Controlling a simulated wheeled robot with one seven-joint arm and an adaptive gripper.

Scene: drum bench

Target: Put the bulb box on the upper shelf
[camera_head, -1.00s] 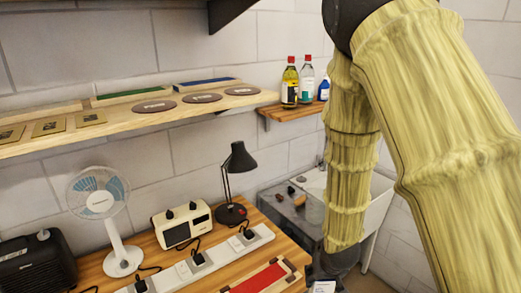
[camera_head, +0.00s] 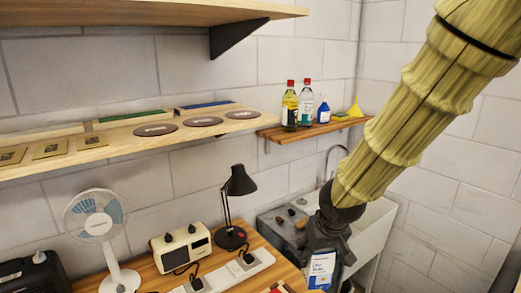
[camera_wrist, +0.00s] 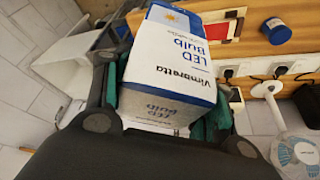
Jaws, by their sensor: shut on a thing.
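My gripper (camera_head: 325,240) is shut on the bulb box (camera_head: 321,271), a white and blue carton at the bottom of the head view, in front of the sink. In the wrist view the bulb box (camera_wrist: 174,62) sits between the fingers, with "LED Bulb" lettering that reads upside down. The upper shelf (camera_head: 150,14) is a wooden board at the top left of the head view, on a black bracket. Only its underside and front edge show; its top is hidden. My gripper is well below it and to its right.
A lower shelf (camera_head: 110,146) carries flat discs and square plates. A small shelf (camera_head: 300,131) holds bottles and a yellow funnel (camera_head: 355,108). A black lamp (camera_head: 238,182), a radio (camera_head: 182,247), a fan (camera_head: 98,226) and a power strip (camera_head: 250,265) stand on the bench. The sink (camera_head: 372,232) is at right.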

